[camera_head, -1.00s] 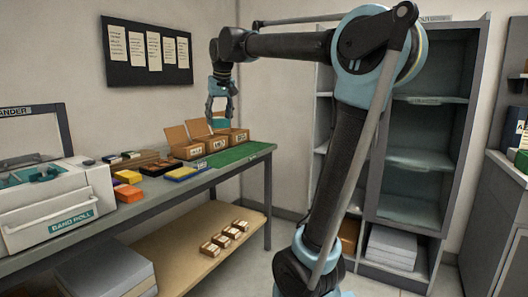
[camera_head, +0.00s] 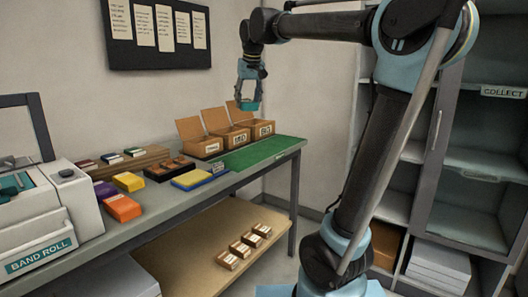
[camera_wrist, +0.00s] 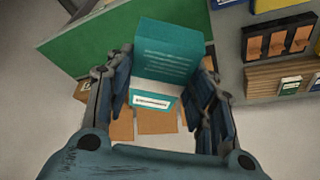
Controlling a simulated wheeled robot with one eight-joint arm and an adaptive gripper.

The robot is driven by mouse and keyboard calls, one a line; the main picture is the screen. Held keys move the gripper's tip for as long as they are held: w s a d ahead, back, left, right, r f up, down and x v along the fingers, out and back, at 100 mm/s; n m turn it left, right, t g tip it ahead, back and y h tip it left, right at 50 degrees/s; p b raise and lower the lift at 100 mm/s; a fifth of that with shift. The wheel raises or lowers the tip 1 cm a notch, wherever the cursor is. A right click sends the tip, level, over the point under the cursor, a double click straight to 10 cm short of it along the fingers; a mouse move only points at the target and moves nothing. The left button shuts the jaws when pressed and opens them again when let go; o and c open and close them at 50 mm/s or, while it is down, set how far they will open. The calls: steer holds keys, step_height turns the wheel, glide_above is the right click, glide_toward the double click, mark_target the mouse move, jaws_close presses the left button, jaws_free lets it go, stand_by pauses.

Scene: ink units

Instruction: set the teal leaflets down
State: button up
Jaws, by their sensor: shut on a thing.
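My gripper (camera_head: 249,95) is shut on the teal leaflets (camera_wrist: 165,55), a teal block with a pale band and a printed label. In the wrist view the leaflets sit between both fingers. In the head view the teal leaflets (camera_head: 250,105) show as a small patch below the fingers, in the air above the bench's far end. The green mat (camera_head: 262,154) lies on the bench there, and shows beneath the leaflets in the wrist view (camera_wrist: 85,48).
Several open cardboard boxes with labels (camera_head: 240,137) stand behind the mat. Yellow-and-blue (camera_head: 192,179) and orange packs (camera_head: 122,208) lie to the left, near a band roll machine (camera_head: 40,225). A dark tray (camera_head: 170,167) sits between. The mat looks clear.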

steer(key=shift+w+d, duration=0.1)
steer(key=shift+d, duration=0.1)
steer(key=shift+w+f, duration=0.1)
steer(key=shift+w, duration=0.05)
steer(key=w+a+f, duration=0.1)
steer(key=w+f, duration=0.2)
steer(key=f, duration=0.3)
steer(key=w+f+m, duration=0.1)
steer(key=w+f, duration=0.2)
steer(key=f, duration=0.3)
steer(key=w+a+f+m, duration=0.1)
steer(key=w+f, duration=0.2)
steer(key=f, duration=0.3)
steer(key=shift+w+a+f+h, duration=0.25)
steer(key=shift+w+a+h, duration=0.05)
steer(key=shift+w, duration=0.1)
steer(key=shift+f, duration=2.6)
steer(key=o, duration=1.2)
steer(key=shift+o, duration=0.2)
steer(key=shift+r, duration=0.1)
